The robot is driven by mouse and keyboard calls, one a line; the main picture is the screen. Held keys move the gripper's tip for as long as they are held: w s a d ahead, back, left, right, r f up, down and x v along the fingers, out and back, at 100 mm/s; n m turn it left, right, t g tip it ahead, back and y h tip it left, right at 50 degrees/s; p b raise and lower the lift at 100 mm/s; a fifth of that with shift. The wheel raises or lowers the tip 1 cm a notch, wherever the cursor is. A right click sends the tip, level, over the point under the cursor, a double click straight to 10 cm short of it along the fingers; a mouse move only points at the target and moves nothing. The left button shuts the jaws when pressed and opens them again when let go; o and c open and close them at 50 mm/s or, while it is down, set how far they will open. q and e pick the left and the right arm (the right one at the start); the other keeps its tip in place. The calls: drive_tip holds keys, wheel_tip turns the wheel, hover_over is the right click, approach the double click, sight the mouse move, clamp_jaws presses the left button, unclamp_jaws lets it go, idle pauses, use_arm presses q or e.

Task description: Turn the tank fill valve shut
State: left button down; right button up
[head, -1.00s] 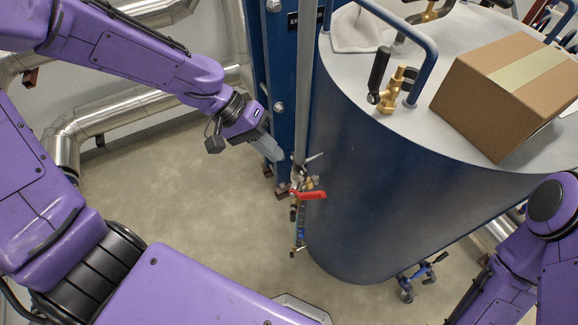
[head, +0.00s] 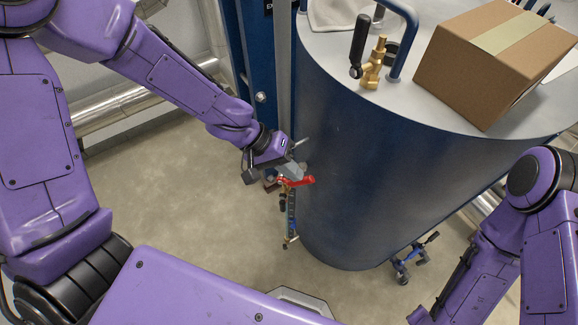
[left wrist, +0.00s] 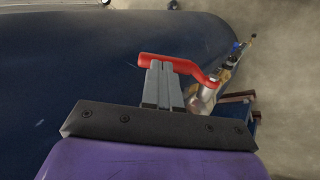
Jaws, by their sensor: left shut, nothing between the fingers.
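A valve with a red lever (head: 299,181) sits low beside the blue tank (head: 400,150); no label shows which valve it is. In the left wrist view its red lever (left wrist: 168,62) runs across just beyond my fingertips and bends down to a silvery valve body (left wrist: 205,98). My left gripper (head: 294,170) is shut and empty, its fingertips at the lever in the picture. The grey fingers (left wrist: 160,80) lie side by side and overlap the lever's edge; I cannot tell whether they touch it. My right gripper is out of view.
A cardboard box (head: 500,65), a brass valve with black handle (head: 374,62) and blue rails stand on the tank's top. A blue frame post (head: 258,60) rises behind my left arm. Open floor (head: 170,200) lies left.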

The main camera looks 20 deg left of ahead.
sight(305, 178)
use_arm(q)
drive_tip(key=shift+d+y+p, duration=0.2)
drive_tip(key=shift+y+p, duration=0.1)
drive_tip(key=shift+p, duration=0.2)
drive_tip(key=shift+d+f+y+p, duration=0.15)
drive_tip(key=shift+d+y+p, duration=0.15)
drive_tip(key=shift+y+p, duration=0.1)
drive_tip(key=shift+d+f, duration=0.1)
drive_tip(key=shift+d, duration=0.15)
drive_tip(key=shift+p+x, duration=0.35)
drive_tip(key=shift+x, duration=0.5)
drive_tip(key=shift+w+d+f, duration=0.15)
drive_tip(key=shift+d+f, duration=0.4)
drive_tip(key=shift+d, duration=0.25)
drive_tip(key=shift+d+f, duration=0.2)
drive_tip(key=shift+f, duration=0.4)
